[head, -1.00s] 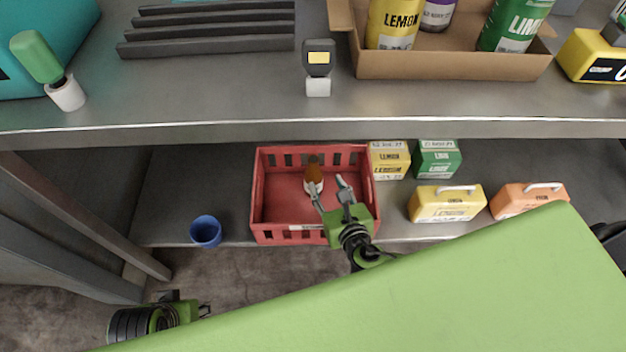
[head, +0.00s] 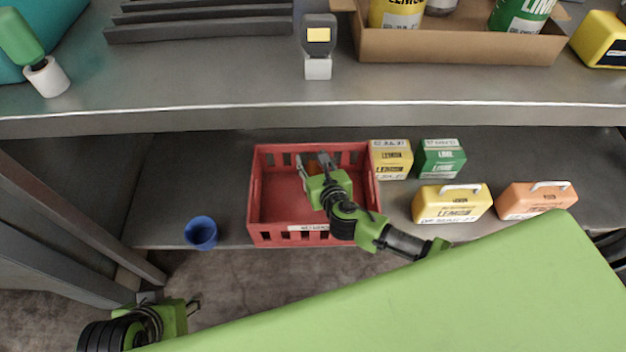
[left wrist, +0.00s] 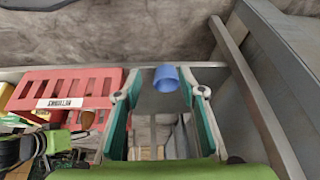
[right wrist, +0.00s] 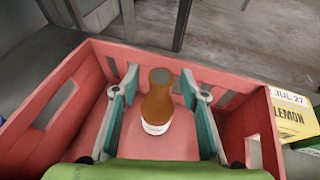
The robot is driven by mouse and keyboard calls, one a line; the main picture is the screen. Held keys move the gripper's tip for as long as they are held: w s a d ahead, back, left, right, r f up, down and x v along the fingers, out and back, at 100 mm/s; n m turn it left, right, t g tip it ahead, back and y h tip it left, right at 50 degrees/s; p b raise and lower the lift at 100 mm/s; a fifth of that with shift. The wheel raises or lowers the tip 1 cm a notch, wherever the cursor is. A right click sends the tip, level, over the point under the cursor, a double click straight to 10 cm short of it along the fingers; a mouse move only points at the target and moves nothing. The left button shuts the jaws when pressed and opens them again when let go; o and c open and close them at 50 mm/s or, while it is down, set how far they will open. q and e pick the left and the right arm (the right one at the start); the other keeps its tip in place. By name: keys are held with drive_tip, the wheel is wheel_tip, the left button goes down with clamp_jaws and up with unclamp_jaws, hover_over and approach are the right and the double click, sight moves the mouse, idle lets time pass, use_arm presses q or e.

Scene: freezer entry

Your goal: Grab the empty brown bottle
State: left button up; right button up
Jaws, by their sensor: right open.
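The brown bottle (right wrist: 158,97) stands in the red crate (right wrist: 75,125), with a pale band near its base. In the right wrist view it is between the two open fingers of my right gripper (right wrist: 160,95), with gaps on both sides. In the head view my right gripper (head: 315,163) reaches into the crate (head: 283,233) and mostly hides the bottle (head: 313,168). My left gripper (head: 193,306) is low at the left, away from the crate. In the left wrist view its fingers (left wrist: 160,100) are apart and empty.
A blue cup (head: 201,233) stands left of the crate on the lower shelf. Yellow (head: 391,160) and green (head: 440,158) boxes and yellow (head: 452,204) and orange (head: 536,200) containers stand to the right. The upper shelf edge (head: 300,118) overhangs behind.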

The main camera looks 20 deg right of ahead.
clamp_jaws()
drive_tip(key=shift+r, duration=0.1)
